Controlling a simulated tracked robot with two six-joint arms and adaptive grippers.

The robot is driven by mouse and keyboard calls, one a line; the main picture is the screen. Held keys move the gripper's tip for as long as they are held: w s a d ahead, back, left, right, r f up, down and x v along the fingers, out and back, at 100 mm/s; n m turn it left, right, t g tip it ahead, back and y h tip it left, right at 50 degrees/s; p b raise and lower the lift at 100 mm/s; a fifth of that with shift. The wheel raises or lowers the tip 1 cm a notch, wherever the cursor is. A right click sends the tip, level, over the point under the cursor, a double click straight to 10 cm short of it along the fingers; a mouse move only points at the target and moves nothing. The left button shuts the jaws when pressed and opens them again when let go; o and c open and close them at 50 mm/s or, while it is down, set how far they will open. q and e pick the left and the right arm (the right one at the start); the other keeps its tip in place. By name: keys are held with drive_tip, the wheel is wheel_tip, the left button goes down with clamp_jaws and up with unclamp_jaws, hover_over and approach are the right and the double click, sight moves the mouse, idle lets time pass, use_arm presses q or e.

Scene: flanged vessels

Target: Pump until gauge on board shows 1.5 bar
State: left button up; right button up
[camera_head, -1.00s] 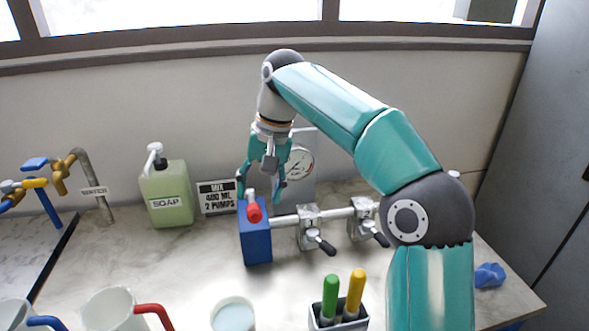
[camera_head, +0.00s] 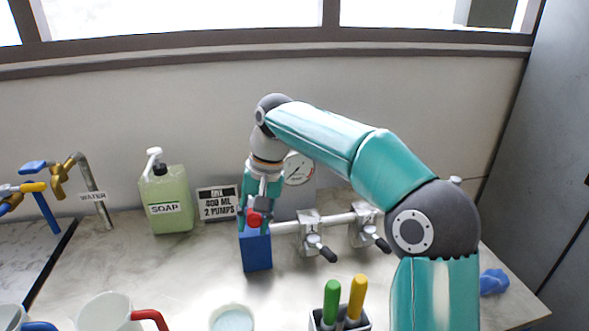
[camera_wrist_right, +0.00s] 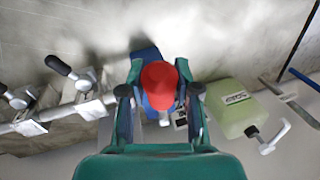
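The blue pump block (camera_head: 256,250) stands on the counter with a red knob (camera_head: 254,218) on top. My right gripper (camera_head: 256,212) comes down over it from above. In the right wrist view, the red knob (camera_wrist_right: 160,84) sits between the two fingers (camera_wrist_right: 159,75), which appear closed against its sides. The round gauge (camera_head: 298,168) on the grey board is behind, partly hidden by my right arm; its dark needle shows but the reading is too small to tell. My left gripper is not in view.
A pipe (camera_head: 335,219) with two black-handled valves runs right from the pump. The green soap bottle (camera_head: 167,200) and a sign (camera_head: 218,203) stand to the left. A cup (camera_head: 232,319), a mug (camera_head: 104,312) and a marker holder (camera_head: 325,322) are in front.

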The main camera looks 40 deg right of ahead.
clamp_jaws()
idle(1.1)
